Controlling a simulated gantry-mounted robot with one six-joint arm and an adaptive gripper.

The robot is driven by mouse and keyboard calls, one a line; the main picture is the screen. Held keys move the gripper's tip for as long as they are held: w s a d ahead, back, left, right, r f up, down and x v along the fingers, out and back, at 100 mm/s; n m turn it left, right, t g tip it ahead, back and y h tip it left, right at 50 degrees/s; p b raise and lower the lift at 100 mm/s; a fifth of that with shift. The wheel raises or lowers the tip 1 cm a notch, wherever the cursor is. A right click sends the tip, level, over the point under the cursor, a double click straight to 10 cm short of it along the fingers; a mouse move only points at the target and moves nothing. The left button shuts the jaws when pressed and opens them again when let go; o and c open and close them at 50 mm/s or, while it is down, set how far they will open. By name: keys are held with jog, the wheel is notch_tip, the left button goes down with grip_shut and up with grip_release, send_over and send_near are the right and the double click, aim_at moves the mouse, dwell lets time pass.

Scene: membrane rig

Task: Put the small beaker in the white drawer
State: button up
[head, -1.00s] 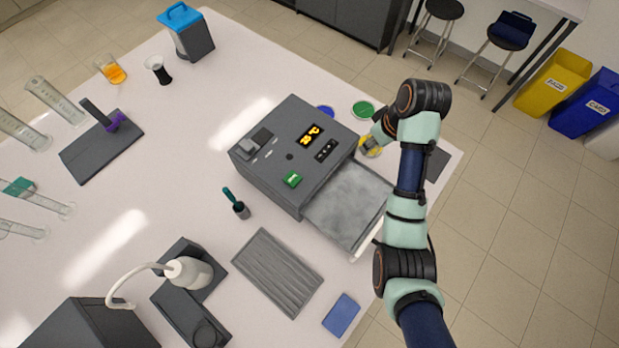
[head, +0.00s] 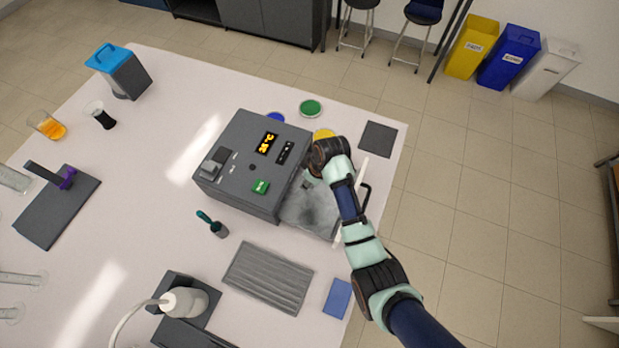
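The white drawer (head: 310,215) is pulled out of the dark grey device (head: 250,165). Its inside is a grey metal floor, with a white front edge and a dark handle on the right. My gripper (head: 307,182) is over the drawer, near the device's side. My own wrist covers most of it, so I cannot see its fingers or anything between them. No small beaker shows clearly at the drawer. A glass vessel with orange liquid (head: 50,127) and a flared one with dark contents (head: 101,116) stand far left on the table.
Yellow (head: 323,135), green (head: 310,107) and blue (head: 276,118) dishes lie behind the device. A dark square mat (head: 378,139) is at the back right. A ribbed grey tray (head: 268,278) and a blue pad (head: 337,298) lie in front.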

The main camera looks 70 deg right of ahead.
aim_at(310, 192)
jog(key=shift+f, duration=2.6)
jog(key=shift+b, duration=0.3)
jog(key=shift+f, duration=0.2)
jog(key=o, duration=0.9)
jog(key=p+v, duration=0.1)
jog(key=v, duration=1.1)
jog(key=shift+w+r+p, duration=0.1)
jog(key=shift+r+p, duration=0.15)
jog(key=shift+p, duration=0.05)
